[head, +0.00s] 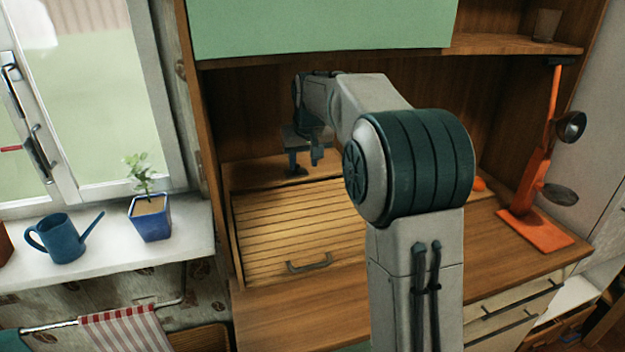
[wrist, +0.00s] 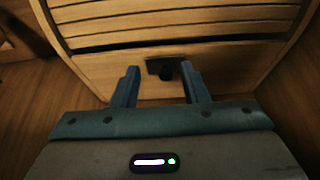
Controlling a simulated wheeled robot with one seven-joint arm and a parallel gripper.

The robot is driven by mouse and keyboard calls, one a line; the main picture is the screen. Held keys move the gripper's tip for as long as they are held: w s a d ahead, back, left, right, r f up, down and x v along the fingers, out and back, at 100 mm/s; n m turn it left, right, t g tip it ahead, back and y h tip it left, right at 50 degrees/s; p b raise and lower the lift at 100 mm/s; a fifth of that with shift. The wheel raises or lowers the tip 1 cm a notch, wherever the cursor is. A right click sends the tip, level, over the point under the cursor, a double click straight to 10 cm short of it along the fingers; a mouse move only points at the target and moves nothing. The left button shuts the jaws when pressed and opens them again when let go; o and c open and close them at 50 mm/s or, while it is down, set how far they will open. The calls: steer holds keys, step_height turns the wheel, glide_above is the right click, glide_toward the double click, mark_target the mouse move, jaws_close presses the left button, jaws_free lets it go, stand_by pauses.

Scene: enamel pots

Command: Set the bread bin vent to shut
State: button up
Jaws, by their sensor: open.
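The wooden bread bin (head: 300,230) with a slatted front and a dark handle (head: 309,263) stands on the cabinet counter. Its slats also show in the wrist view (wrist: 180,27). A small dark fitting with a knob, which looks like the vent (wrist: 165,66), sits on the plain wooden strip below the slats there. My gripper (head: 303,166) is at the top rear of the bin in the head view. In the wrist view my gripper (wrist: 160,71) is open, with the dark knob between the fingertips, nearer the right one. Contact and the vent's setting cannot be told.
My arm hides the bin's right part. A blue watering can (head: 65,238) and a potted plant (head: 150,217) stand on the windowsill at left. The counter front is clear.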

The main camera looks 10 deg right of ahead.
steer(key=s+b, duration=0.1)
steer(key=s, duration=0.7)
steer(key=shift+d+b, duration=0.3)
steer(key=shift+b, duration=0.05)
steer(key=s+f, duration=0.3)
steer(key=s, duration=0.6)
steer(key=s+f+g, duration=0.1)
steer(key=s+f, duration=0.2)
steer(key=s, duration=0.6)
steer(key=s+f+m, duration=0.1)
steer(key=s+f, duration=0.3)
steer(key=s, duration=0.6)
steer(key=shift+d+g, duration=0.2)
steer(key=shift+g, duration=0.2)
